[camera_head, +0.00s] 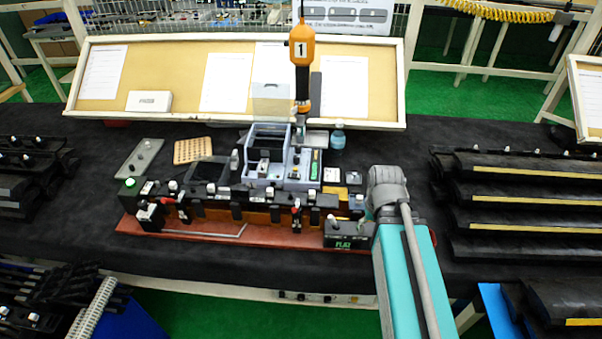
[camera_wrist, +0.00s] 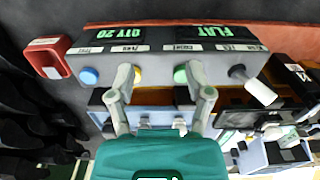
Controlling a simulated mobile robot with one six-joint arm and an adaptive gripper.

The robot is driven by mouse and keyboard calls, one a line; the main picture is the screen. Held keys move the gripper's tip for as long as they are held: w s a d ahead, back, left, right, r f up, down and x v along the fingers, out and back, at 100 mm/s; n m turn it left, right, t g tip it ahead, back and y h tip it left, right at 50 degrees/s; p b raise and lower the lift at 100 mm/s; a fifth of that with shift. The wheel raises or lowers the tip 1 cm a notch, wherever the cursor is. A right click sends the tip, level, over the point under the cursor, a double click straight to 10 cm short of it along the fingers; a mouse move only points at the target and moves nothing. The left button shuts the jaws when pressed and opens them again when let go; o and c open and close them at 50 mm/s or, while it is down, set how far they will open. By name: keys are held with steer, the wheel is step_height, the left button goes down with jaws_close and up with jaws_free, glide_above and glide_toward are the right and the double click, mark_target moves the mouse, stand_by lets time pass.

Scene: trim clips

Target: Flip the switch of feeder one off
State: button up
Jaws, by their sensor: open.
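A grey control box (camera_wrist: 165,55) fills the upper wrist view, its displays reading "QTY 20" and "FLAT" upside down. The left finger partly overlaps the yellow button; the right one is close to the green. Contact cannot be told. In the head view the box (camera_head: 345,241) shows its "FLAT" display.
A red block (camera_wrist: 47,56) is beside the box's left end. A fixture rail (camera_head: 225,210) on a reddish base runs left of the box, with a grey tray (camera_head: 262,183) behind. An orange tool (camera_head: 302,55) hangs above. Dark shelves (camera_head: 530,190) stand right.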

steer(key=w+a+r+m+y+p, duration=0.1)
steer(key=w+a+r+m+p, duration=0.1)
steer(key=w+a+m, duration=0.35)
steer(key=w+a+r+m+y+p, duration=0.2)
steer(key=w+r+m, duration=0.1)
steer(key=w, duration=0.6)
steer(key=m+y+p, duration=0.2)
steer(key=m+p, duration=0.1)
steer(key=m, duration=0.7)
glide_toward(298, 176)
steer(key=v, duration=0.6)
steer(key=shift+a+h, duration=0.3)
steer(key=shift+a, duration=0.1)
steer(key=shift+f, duration=0.15)
steer(key=shift+a+f, duration=0.1)
steer(key=shift+f, duration=0.05)
steer(key=b+x, duration=1.2)
steer(key=x, duration=0.1)
steer(key=shift+a+f, duration=0.1)
